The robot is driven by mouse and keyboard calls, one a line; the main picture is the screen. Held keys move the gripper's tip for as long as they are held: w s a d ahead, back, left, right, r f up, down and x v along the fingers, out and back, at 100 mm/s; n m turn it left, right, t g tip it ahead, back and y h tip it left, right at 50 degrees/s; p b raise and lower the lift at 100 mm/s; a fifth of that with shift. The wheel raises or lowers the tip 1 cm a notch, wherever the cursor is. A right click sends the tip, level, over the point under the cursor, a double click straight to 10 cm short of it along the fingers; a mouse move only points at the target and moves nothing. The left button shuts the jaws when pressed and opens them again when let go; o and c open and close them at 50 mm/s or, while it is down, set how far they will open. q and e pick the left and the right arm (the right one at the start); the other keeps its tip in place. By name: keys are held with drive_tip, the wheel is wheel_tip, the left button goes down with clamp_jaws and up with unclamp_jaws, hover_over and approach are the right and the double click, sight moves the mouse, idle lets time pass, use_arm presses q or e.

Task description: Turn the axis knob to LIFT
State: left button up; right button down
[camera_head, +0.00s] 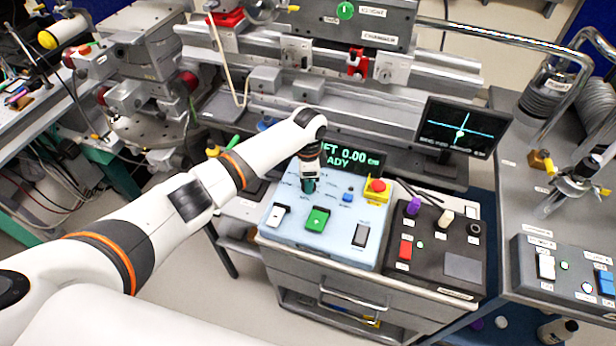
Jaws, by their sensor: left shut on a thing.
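A light-blue control box (283,236) stands on a grey drawer cart. My left arm comes in from the left, and my left gripper (309,186) points down at the back left of the box's top. It is shut on the axis knob, which looks teal and is mostly hidden by the gripper. The labels around the knob are too small or covered to read. A green display (352,160) behind it reads "FT 0.00" and "ADY", with its left part hidden by my arm. My right gripper is not in view.
A dark panel (464,237) with knobs sits to the right. A monitor (458,130) stands behind.

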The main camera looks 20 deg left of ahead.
use_arm(q)
drive_tip(key=shift+m, duration=0.4)
drive_tip(key=o, duration=1)
wheel_tip(320, 180, up, 12)
drive_tip(key=shift+r+b, duration=0.1)
drive_tip(key=shift+b, duration=0.8)
